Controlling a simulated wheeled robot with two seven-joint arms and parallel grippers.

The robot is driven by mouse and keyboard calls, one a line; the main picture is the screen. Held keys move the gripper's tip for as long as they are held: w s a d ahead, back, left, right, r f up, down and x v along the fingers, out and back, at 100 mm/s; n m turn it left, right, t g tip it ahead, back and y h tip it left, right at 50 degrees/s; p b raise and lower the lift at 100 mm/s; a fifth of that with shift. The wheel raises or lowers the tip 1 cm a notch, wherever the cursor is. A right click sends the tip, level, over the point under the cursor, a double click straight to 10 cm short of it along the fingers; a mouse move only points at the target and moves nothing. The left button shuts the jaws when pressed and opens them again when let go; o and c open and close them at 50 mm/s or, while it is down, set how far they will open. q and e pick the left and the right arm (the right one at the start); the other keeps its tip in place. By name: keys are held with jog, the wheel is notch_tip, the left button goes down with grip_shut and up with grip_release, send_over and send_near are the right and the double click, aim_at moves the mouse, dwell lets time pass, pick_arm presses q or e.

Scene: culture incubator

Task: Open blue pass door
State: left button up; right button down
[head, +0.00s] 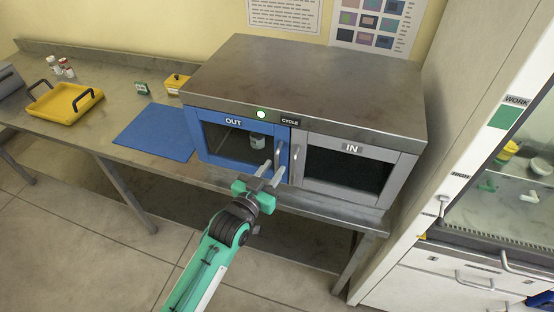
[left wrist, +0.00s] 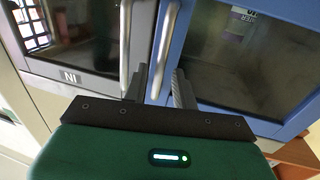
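The blue pass door (head: 222,128), marked OUT, is shut in the left half of the steel pass box; it also shows in the left wrist view (left wrist: 200,25). My right gripper is in neither view.
The grey IN door (head: 346,168) is shut beside it, its handle (left wrist: 126,50) just outside my left fingers. A blue mat (head: 155,132) and yellow tray (head: 64,102) lie left on the bench. A white cabinet (head: 455,90) stands at right. A jar (head: 257,142) shows behind the blue door's glass.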

pick_arm(q)
jog(key=shift+x, duration=1.45)
grip_shut()
jog(key=shift+s, duration=0.1)
